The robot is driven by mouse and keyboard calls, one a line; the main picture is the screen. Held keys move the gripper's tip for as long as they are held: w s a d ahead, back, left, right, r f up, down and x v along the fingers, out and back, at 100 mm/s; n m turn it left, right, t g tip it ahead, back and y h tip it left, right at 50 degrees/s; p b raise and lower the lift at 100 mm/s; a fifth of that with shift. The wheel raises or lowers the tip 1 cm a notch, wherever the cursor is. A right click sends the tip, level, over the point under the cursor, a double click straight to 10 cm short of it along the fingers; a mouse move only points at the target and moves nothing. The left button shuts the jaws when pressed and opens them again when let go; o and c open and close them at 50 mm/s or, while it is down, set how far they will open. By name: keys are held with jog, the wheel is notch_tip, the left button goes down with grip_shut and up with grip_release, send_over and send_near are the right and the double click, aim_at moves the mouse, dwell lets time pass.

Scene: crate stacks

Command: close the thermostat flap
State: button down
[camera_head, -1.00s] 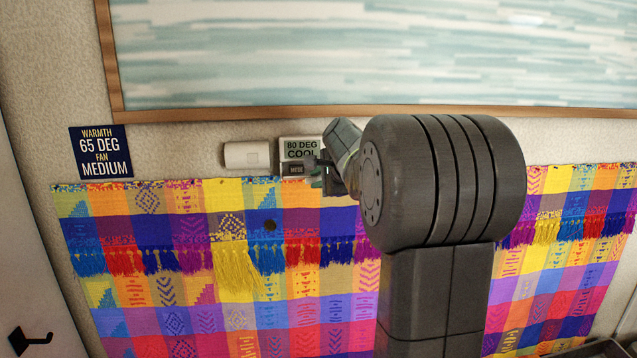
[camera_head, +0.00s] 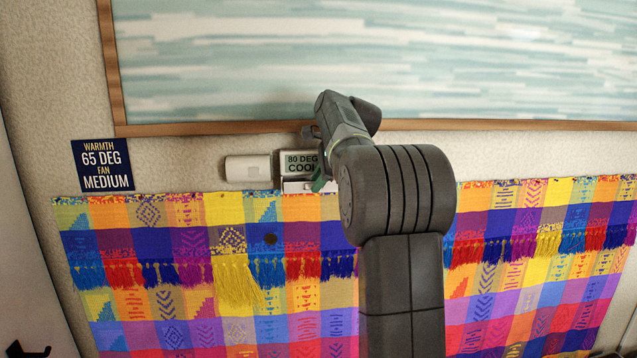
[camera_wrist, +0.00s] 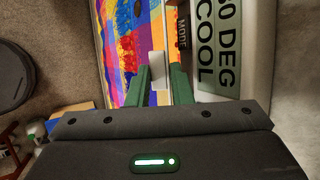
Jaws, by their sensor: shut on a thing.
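The thermostat (camera_head: 298,157) is a small white wall unit with a greenish display reading 80 DEG COOL. Its flap (camera_head: 296,187) shows as a pale strip along the lower edge, standing out below the display. In the wrist view the display (camera_wrist: 217,50) fills the right side, turned sideways, with a dark MODE label (camera_wrist: 183,30) beside it. My gripper (camera_wrist: 161,75) has green fingers, shut on a pale piece of the flap (camera_wrist: 157,70). In the head view my arm hides the thermostat's right side, and the flap's exact angle is hard to tell.
A white box (camera_head: 248,168) is on the wall left of the thermostat. A dark blue sign (camera_head: 103,165) reads WARMTH 65 DEG FAN MEDIUM. A wood-framed picture (camera_head: 370,60) hangs just above, and a colourful tasselled cloth (camera_head: 200,275) covers the wall below.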

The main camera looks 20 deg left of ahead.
jog(key=shift+f, duration=0.15)
jog(key=c, duration=1.4)
grip_release()
jog(key=shift+o, duration=0.2)
jog(key=shift+r, duration=0.2)
jog(key=v, duration=1.3)
jog(key=shift+r+b, duration=0.2)
jog(key=shift+b, duration=0.1)
jog(key=shift+s+d, duration=0.1)
jog(key=shift+d, duration=0.05)
